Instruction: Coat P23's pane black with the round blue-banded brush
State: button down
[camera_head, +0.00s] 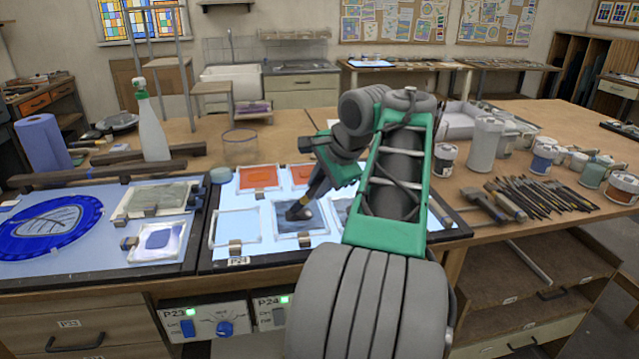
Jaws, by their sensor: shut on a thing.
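My gripper (322,174) is shut on a brush (299,212). Its dark round head is down on a framed pane (312,226) on the right light table, seemingly touching it. That pane looks dark grey, streaky and bluish. The brush's band colour is too small to make out, and my gripper hides part of the handle. The small tag (238,261) on the right table's edge is hard to read, so I cannot tell which pane is P23's.
Orange panes (258,177) and a clear framed pane (235,229) lie around the brush. The left light table (95,270) holds a blue round piece (50,228). A spray bottle (151,130) stands behind. Brushes (540,196) and paint jars (592,174) fill the right bench.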

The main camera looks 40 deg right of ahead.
jog(key=shift+r+p, duration=1.05)
jog(key=shift+p, duration=0.3)
notch_tip(320, 180, up, 4)
jog(key=p, duration=0.5)
jog(key=shift+r, duration=0.15)
